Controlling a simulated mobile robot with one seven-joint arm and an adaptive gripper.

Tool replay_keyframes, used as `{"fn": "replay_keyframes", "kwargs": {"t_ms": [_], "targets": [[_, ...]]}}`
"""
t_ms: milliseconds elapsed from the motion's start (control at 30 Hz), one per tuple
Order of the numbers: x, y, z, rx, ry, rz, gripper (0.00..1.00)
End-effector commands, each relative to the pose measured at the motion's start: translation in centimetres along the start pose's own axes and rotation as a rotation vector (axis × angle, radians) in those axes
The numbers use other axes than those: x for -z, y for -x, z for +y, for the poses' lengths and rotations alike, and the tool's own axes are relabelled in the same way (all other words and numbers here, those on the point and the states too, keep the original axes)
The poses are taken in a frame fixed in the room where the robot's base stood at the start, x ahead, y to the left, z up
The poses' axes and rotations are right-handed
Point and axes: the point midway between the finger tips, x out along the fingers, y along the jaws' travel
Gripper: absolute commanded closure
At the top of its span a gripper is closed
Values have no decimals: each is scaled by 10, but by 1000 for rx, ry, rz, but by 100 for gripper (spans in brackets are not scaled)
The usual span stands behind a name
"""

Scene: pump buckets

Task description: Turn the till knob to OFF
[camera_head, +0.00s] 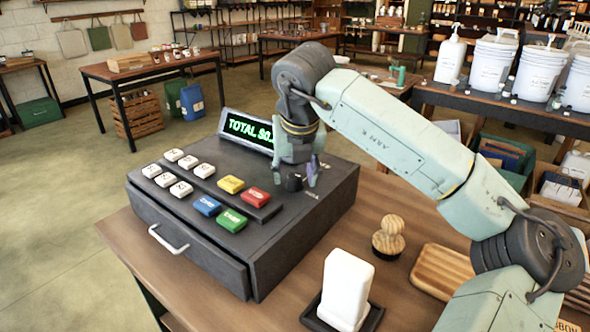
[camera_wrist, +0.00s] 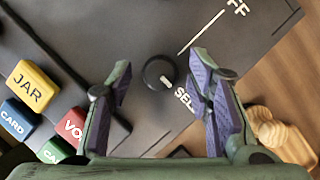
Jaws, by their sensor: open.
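The till (camera_head: 262,240) is a dark grey register on a wooden table, with a green-lit display (camera_head: 248,130) reading "TOTAL $0." and more that is cut off by my arm. The till knob (camera_wrist: 159,72) is a round black knob with a pale pointer mark, which points towards the "SELL" label (camera_wrist: 184,99), partly hidden by a finger. The "OFF" label (camera_wrist: 238,8) is at the top right in the wrist view, cut by the edge. My gripper (camera_wrist: 161,77) is open above the till top, with a purple-padded finger on each side of the knob and visible gaps.
Coloured keys, such as the yellow JAR key (camera_wrist: 30,86), sit left of the knob. A white block-like item (camera_head: 346,285) on a dark tray and a wooden brush (camera_head: 388,238) stand right of the till. White buckets (camera_head: 490,65) stand on a table behind.

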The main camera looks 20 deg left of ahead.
Motion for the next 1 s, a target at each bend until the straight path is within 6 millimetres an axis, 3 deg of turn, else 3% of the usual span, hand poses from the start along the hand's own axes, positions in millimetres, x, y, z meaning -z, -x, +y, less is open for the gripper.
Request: {"fn": "replay_keyframes", "kwargs": {"t_ms": [133,800,1000], "targets": [[0,0,0,0,0,0,54],[0,0,0,0,0,0,99],[0,0,0,-4,9,0,100]]}}
